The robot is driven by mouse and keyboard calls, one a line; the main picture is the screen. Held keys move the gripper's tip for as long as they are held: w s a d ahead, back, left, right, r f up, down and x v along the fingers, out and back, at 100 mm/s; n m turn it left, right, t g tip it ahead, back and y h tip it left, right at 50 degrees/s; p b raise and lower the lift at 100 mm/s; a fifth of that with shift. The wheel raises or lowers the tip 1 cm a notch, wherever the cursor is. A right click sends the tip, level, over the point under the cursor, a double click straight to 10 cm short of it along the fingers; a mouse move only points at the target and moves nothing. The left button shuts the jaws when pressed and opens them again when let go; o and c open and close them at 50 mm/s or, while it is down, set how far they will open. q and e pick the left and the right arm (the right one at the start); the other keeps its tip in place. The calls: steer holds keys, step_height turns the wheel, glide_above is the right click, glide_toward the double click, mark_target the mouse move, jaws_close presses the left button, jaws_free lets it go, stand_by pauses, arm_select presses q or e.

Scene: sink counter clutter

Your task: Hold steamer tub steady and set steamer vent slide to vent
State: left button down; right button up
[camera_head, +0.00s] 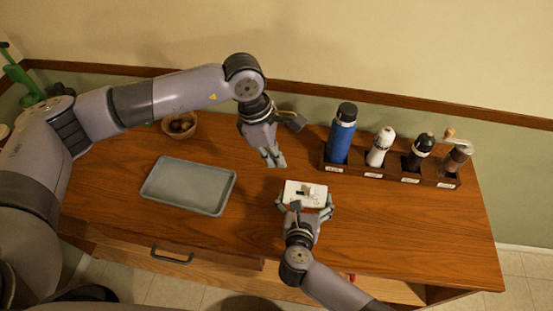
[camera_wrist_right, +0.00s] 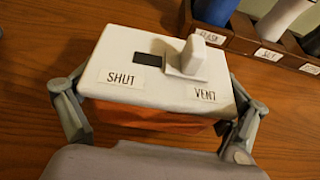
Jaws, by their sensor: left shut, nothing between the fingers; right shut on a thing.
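The steamer tub (camera_head: 294,200) stands on the wooden counter, with a white lid and, in the right wrist view, an orange-brown body (camera_wrist_right: 150,118). Its vent slide (camera_wrist_right: 193,56) has a raised white knob and sits toward the right, on the VENT label's side. A dark opening (camera_wrist_right: 148,59) shows left of it, above the SHUT label. My right gripper (camera_head: 304,206) is shut on the tub, one finger at each side. My left gripper (camera_head: 277,163) is shut and empty, apart from the tub, up and left of it.
A grey tray (camera_head: 188,187) lies at left and a bowl (camera_head: 180,126) stands behind it. A wooden rack (camera_head: 392,175) at back right holds a blue flask (camera_head: 341,137) and several grinders. The counter right of the tub is clear.

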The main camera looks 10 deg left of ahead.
steer(key=o, duration=1)
steer(key=shift+o, duration=0.2)
